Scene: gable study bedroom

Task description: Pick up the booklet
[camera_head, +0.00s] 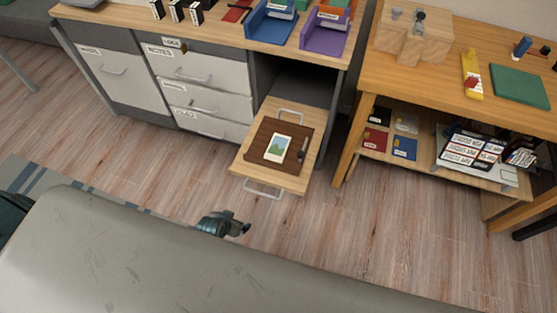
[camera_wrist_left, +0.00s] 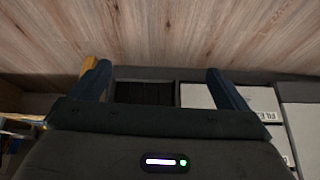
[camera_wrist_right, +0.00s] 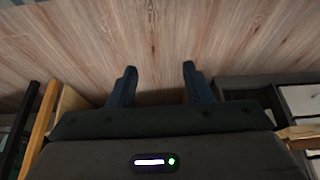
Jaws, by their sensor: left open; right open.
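No item is clearly readable as the booklet. A white picture-fronted card or thin booklet (camera_head: 277,149) lies flat on a dark brown board (camera_head: 262,135) on the pulled-out wooden tray. A dark pen-like item (camera_head: 303,149) lies beside it. Small flat red (camera_head: 374,139) and blue (camera_head: 404,148) items, possibly booklets, lie on the bench's lower shelf. My left gripper (camera_wrist_left: 158,68) is open and empty, with cabinet fronts beyond it. My right gripper (camera_wrist_right: 159,68) is open and empty over the floor.
The tray (camera_head: 240,167) juts from a grey cabinet (camera_head: 205,70) with closed drawers. A wooden bench (camera_head: 378,78) stands to the right, holding a green flat item (camera_head: 519,86) and a wooden block (camera_head: 414,42).

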